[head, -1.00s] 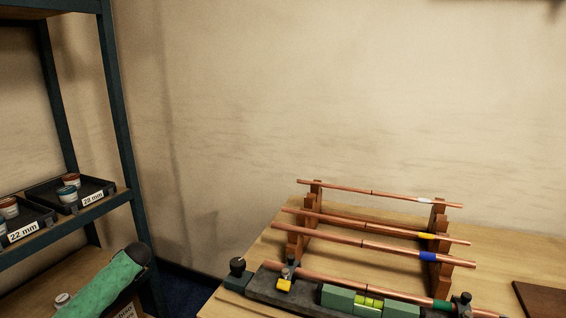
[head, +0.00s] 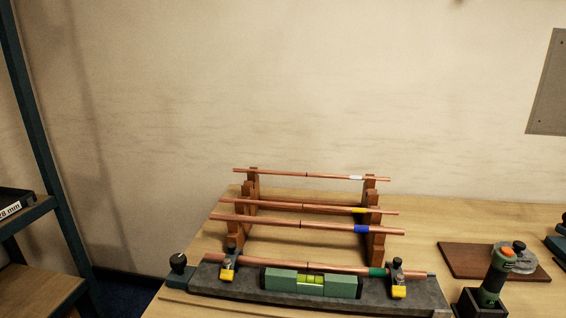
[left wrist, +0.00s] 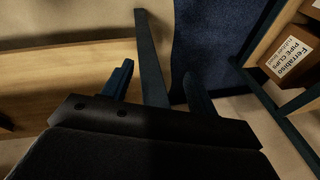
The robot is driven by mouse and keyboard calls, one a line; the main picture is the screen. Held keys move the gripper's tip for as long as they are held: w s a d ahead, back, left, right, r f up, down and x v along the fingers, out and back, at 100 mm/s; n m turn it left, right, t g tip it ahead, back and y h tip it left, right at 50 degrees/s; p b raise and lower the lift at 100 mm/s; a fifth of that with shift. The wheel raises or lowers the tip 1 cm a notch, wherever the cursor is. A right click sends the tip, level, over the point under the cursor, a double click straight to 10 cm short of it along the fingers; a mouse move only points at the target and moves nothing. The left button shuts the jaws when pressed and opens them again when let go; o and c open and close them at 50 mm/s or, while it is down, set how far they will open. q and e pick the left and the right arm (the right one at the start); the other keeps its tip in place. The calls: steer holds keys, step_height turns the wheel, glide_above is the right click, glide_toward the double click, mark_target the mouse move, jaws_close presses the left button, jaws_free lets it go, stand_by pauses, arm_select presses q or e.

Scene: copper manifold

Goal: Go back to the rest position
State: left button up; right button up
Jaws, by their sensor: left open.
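My left gripper (left wrist: 158,85) shows in the left wrist view with its two dark fingers spread apart and nothing between them. Below it are a blue floor strip (left wrist: 212,50) and a dark upright post (left wrist: 150,60). Neither gripper shows in the head view now, and my right gripper is in no view. In the head view, several copper pipes lie across a wooden rack (head: 376,215). One more pipe with a green band (head: 330,268) lies in the clamps of a dark fixture (head: 425,292).
A green level (head: 310,283) sits at the fixture's front. A brown board (head: 465,262) and a green-handled tool (head: 492,280) in a dark holder stand at right. A dark-framed shelf (head: 40,215) stands at left. In the left wrist view, a pipe clips box (left wrist: 292,55) is at upper right.

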arm_select(q)
steer(key=s+d+r+h, duration=0.3)
steer(key=s+d, duration=0.6)
steer(key=d, duration=0.4)
steer(key=s+d+r+n+p, duration=0.1)
steer(key=s+d+r+p, duration=0.1)
steer(key=s+d+r, duration=0.3)
step_height(320, 180, up, 4)
steer(key=shift+s+f+g+h, duration=0.2)
steer(key=shift+s+g+h, duration=0.15)
steer(key=shift+s, duration=0.85)
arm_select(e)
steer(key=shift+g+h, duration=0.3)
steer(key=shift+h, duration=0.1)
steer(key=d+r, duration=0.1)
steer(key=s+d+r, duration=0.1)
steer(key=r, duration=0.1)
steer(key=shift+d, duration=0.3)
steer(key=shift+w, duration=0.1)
